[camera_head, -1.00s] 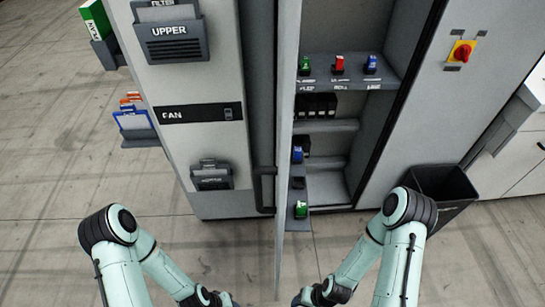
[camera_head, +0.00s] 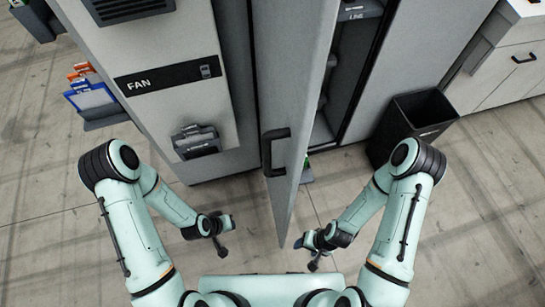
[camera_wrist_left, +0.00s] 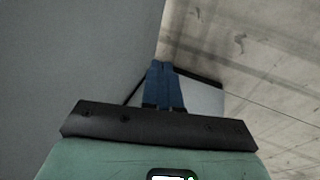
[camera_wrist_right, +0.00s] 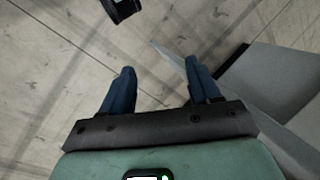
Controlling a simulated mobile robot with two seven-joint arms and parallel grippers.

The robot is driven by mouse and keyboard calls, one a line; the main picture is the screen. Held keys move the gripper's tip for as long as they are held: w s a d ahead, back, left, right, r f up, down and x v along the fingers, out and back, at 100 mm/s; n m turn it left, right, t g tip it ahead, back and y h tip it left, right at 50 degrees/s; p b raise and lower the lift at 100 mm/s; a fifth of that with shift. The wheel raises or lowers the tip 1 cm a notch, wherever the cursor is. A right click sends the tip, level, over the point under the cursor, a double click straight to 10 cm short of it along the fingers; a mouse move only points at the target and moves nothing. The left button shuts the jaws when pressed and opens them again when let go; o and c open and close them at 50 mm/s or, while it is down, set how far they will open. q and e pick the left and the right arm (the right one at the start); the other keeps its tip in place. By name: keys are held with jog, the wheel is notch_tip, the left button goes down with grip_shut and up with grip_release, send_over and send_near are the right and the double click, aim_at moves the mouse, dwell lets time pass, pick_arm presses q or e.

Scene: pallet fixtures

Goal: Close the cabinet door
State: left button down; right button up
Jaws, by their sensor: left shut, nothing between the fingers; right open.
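The grey cabinet door (camera_head: 302,100) stands partly open in the head view, seen at a steep angle. Its dark handle (camera_head: 275,152) is on the left-facing side. The cabinet interior shows in the gap to the right of the door. My right gripper (camera_head: 308,243) is at the door's lower free corner. Its fingers are apart in the right wrist view (camera_wrist_right: 162,87), with a thin grey edge showing between them; contact is unclear. My left gripper (camera_head: 221,228) is left of the door, apart from the handle. Its fingers are together and empty in the left wrist view (camera_wrist_left: 162,85).
A black bin (camera_head: 425,118) stands right of the cabinet opening, with white drawers (camera_head: 515,70) beyond. A panel labelled FAN (camera_head: 165,78) and a blue document holder (camera_head: 92,98) are at left. The floor in front is clear.

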aim_at(285, 191)
pick_arm(q)
jog(key=w+r+m+t+h+b, duration=0.6)
jog(key=w+r+m+t+b, duration=0.15)
jog(key=w+r, duration=0.4)
jog(key=s+d+r+m+g+h+b, duration=0.2)
jog(key=s+r+m+g+h+b, duration=0.55)
jog(key=s+r+m, duration=0.4)
jog(key=shift+h, duration=0.35)
jog(key=w+d, duration=0.1)
jog(key=d, duration=0.3)
jog(key=w+d, duration=0.1)
jog(key=d, duration=0.4)
jog(key=w+d, duration=0.1)
jog(key=d, duration=0.3)
jog(key=shift+d+r+b, duration=0.2)
jog(key=shift+d+b, duration=0.05)
jog(key=shift+b, duration=0.15)
pick_arm(e)
jog(key=s+f, duration=0.3)
jog(key=f, duration=0.6)
jog(key=s+f, duration=0.3)
jog(key=f, duration=0.6)
pick_arm(q)
jog(key=shift+d+n+t, duration=0.15)
jog(key=shift+n+t, duration=0.15)
pick_arm(e)
jog(key=shift+w, duration=0.1)
